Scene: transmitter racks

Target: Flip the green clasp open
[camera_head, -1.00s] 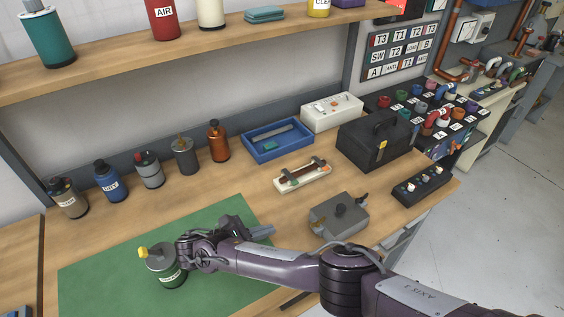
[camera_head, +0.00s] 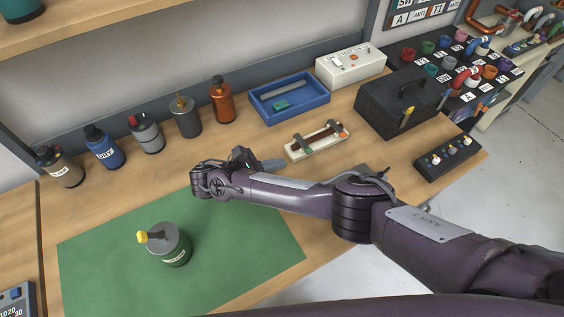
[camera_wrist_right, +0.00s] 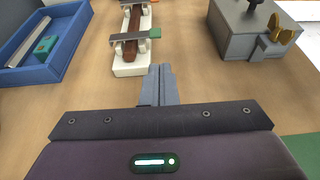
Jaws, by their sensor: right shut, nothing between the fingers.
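A white fixture (camera_head: 318,140) holds a brown bar with two metal clasps across it. In the right wrist view the near clasp has a green tab (camera_wrist_right: 155,33) at its right end and lies across the brown bar. My right gripper (camera_head: 275,163) is just left of and in front of the fixture in the head view. In the right wrist view its fingers (camera_wrist_right: 159,78) are shut and empty. They point at the near end of the fixture, below the green tab in the picture; whether they touch anything cannot be told. My left gripper is out of view.
A blue tray (camera_head: 290,98) stands behind the fixture, and a black toolbox (camera_head: 400,102) to its right. A grey box (camera_wrist_right: 250,38) with a gold latch is right of the fixture. A canister (camera_head: 170,247) stands on the green mat (camera_head: 225,270). Several bottles line the back.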

